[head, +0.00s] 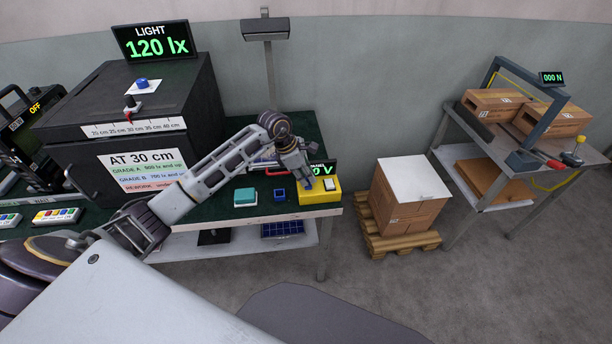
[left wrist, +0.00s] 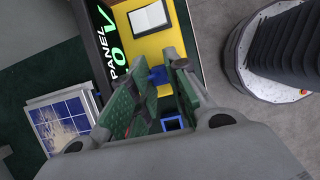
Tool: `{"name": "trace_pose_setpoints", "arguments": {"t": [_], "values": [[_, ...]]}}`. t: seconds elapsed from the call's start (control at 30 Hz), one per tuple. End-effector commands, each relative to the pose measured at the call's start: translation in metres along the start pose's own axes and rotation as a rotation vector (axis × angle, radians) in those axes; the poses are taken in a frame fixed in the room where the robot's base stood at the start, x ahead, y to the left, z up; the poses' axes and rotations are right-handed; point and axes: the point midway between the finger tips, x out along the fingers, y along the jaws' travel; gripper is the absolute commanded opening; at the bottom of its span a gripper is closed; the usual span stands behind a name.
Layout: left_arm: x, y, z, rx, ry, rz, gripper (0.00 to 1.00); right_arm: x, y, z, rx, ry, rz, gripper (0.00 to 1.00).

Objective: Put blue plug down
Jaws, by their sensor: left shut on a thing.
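My left gripper (head: 306,180) reaches over the yellow panel box (head: 320,195) at the right end of the green-topped bench. In the left wrist view my left gripper (left wrist: 158,90) is shut on the blue plug (left wrist: 157,75), which shows as a small blue piece between the fingertips in front of the yellow box (left wrist: 146,47). The fingers hide most of the plug, and I cannot tell whether it touches the box. A small blue square holder (head: 279,194) sits on the bench left of the box; it also shows in the left wrist view (left wrist: 171,123). My right gripper is out of view.
A teal block (head: 245,197) lies left of the blue holder. A panel display (head: 322,169) stands behind the yellow box. The black light box (head: 130,110) fills the bench's left part. A carton (head: 408,200) on a pallet stands to the right, beyond a floor gap.

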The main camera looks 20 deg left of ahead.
Motion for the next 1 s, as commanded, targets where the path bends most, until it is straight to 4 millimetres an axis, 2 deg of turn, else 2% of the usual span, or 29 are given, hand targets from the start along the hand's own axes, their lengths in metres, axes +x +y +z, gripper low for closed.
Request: {"name": "trace_pose_setpoints", "arguments": {"t": [0.07,0.1,0.27,0.77,1.0], "values": [[0.002,0.000,-0.001,0.000,0.000,0.000,0.01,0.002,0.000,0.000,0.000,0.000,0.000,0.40],[0.002,0.000,-0.001,0.000,0.000,0.000,0.20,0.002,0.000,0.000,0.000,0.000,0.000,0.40],[0.001,0.000,-0.001,0.000,0.000,0.000,0.39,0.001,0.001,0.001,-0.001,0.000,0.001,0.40],[-0.001,0.000,0.001,0.000,0.000,0.000,0.39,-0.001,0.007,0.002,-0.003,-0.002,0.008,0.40],[-0.024,0.001,0.000,0.001,0.000,0.003,0.39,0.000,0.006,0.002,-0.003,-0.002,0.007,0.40]]}}
